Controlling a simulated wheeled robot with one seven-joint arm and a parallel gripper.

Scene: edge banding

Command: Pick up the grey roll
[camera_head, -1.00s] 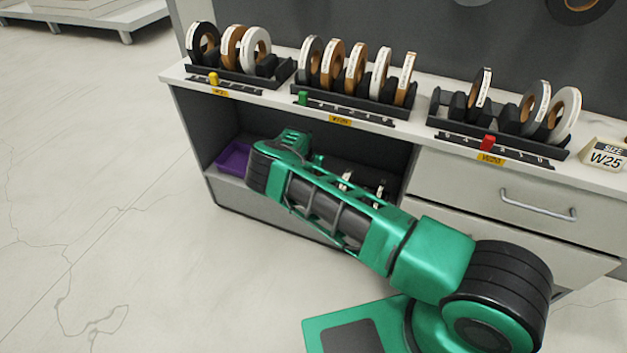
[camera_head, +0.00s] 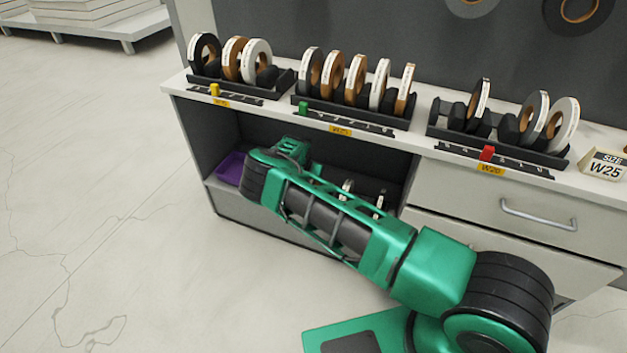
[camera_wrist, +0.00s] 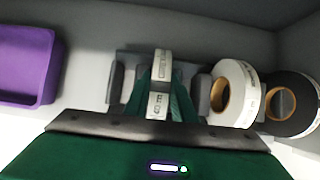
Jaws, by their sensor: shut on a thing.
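In the wrist view, the grey roll (camera_wrist: 162,64) shows nearly edge-on, with pale printed labels on its rim. My gripper (camera_wrist: 160,88) has its green fingers on either side of this roll and is shut on it. The lower part of the roll is hidden by my gripper's body. In the head view, my arm reaches into the open cabinet bay, and the gripper's fingers and the held roll are hidden there.
A white roll (camera_wrist: 236,93) and a black roll (camera_wrist: 291,104) stand close to the right of the held roll. A purple bin (camera_wrist: 28,65) is at the left. The worktop (camera_head: 422,143) above carries racks of rolls. The bay's walls and top enclose the arm.

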